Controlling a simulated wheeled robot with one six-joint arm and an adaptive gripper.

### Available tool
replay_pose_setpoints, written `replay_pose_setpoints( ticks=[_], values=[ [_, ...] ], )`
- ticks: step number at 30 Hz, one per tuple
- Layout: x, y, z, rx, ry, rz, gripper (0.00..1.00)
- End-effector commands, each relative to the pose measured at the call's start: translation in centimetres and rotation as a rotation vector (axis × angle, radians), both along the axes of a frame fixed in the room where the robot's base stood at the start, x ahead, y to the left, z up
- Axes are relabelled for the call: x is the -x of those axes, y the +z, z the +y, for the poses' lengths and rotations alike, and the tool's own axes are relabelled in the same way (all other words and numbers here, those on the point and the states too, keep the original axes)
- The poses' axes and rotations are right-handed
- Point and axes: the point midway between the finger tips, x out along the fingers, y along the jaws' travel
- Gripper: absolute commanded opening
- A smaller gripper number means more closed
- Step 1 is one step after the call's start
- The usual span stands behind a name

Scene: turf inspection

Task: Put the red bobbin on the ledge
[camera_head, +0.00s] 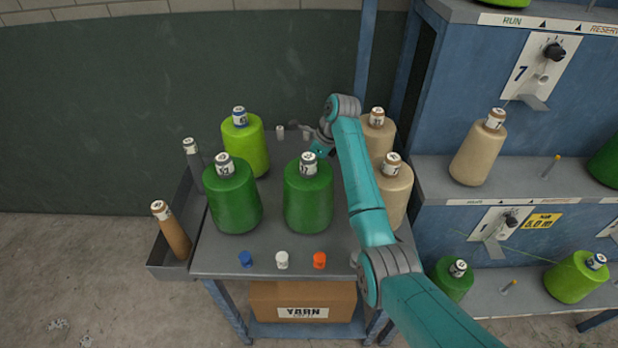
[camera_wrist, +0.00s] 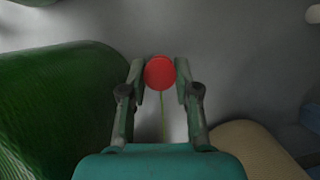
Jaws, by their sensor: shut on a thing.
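A round red bobbin (camera_wrist: 160,72), seen end-on in the wrist view, sits between the two fingertips of my gripper (camera_wrist: 160,80). The fingers are shut on it, and a thin yellow-green strand shows below it. In the head view my gripper (camera_head: 319,147) is over the back of the table, behind the front dark green cone (camera_head: 308,200); the held bobbin cannot be made out there. Several ledges show on the blue rack at right, such as the upper shelf (camera_head: 520,180) and the lower shelf (camera_head: 500,312). I cannot tell which one is meant.
The grey table (camera_head: 270,228) carries green and beige cones close around my arm. Blue (camera_head: 246,259), white (camera_head: 282,260) and orange (camera_head: 319,260) bobbins stand along its front edge. A side trough (camera_head: 172,255) holds two tubes. A yarn box (camera_head: 303,300) sits below.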

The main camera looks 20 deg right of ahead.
Motion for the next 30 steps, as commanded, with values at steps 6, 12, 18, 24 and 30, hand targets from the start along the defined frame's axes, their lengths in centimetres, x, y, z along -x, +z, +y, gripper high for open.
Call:
replay_pose_setpoints(
  ticks=[6, 12, 18, 24, 30],
  values=[
    [0.0, -1.7, 0.0, 0.0, 0.001, 0.0, 0.03],
    [0.1, -3.7, 0.0, 0.0, 0.001, 0.002, 0.03],
    [0.0, -5.5, 0.0, 0.001, 0.001, -0.001, 0.03],
    [0.0, -5.4, 0.0, 0.001, 0.001, -0.001, 0.03],
    [0.0, -5.7, 0.0, 0.001, 0.001, -0.001, 0.42]
  ],
)
